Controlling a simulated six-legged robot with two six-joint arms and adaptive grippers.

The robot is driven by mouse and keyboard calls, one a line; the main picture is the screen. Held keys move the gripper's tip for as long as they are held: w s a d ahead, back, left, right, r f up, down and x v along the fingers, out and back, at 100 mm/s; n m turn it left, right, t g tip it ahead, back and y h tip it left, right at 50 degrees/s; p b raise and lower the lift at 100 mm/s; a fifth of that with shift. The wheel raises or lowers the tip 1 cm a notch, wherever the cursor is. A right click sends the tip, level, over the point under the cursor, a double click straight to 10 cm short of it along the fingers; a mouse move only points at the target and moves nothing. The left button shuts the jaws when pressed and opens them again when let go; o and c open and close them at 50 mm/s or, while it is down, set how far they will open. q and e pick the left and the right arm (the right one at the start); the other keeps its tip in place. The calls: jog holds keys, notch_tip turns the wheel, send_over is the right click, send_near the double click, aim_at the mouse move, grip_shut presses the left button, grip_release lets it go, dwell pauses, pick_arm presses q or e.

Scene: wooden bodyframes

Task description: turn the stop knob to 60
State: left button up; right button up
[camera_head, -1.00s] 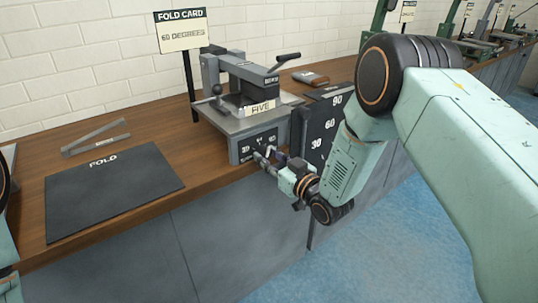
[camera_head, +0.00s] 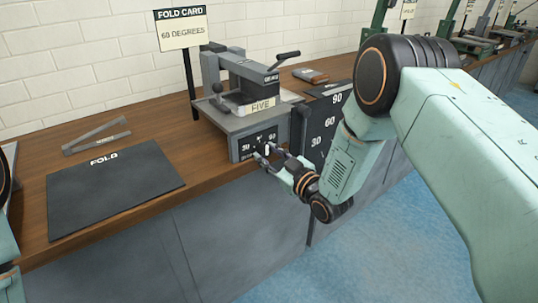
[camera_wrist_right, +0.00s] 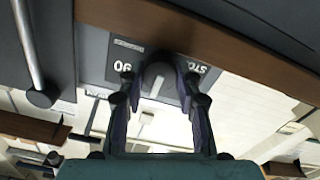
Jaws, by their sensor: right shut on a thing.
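The stop knob (camera_wrist_right: 158,75) is a grey round knob on the dark dial plate of the grey folding machine (camera_head: 240,122). In the wrist view it sits between the two fingers of my right gripper (camera_wrist_right: 155,92), which is shut on it. In the head view my right gripper (camera_head: 266,155) is at the dial on the machine's front, and its fingers partly cover the knob and dial marks. An upside-down 90 (camera_wrist_right: 123,67) shows beside the knob. The knob's exact setting cannot be read. My left gripper is not in view.
A sign (camera_head: 182,30) reads FOLD CARD, 60 DEGREES. A dark FOLD mat (camera_head: 112,190) and a grey angle-shaped piece (camera_head: 97,137) lie on the wooden bench to the left. A dark panel marked 30, 60, 90 (camera_head: 321,128) stands right of the dial, close to my right arm.

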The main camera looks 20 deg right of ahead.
jog(key=o, duration=1.2)
jog(key=shift+c, duration=0.2)
jog(key=v, duration=1.2)
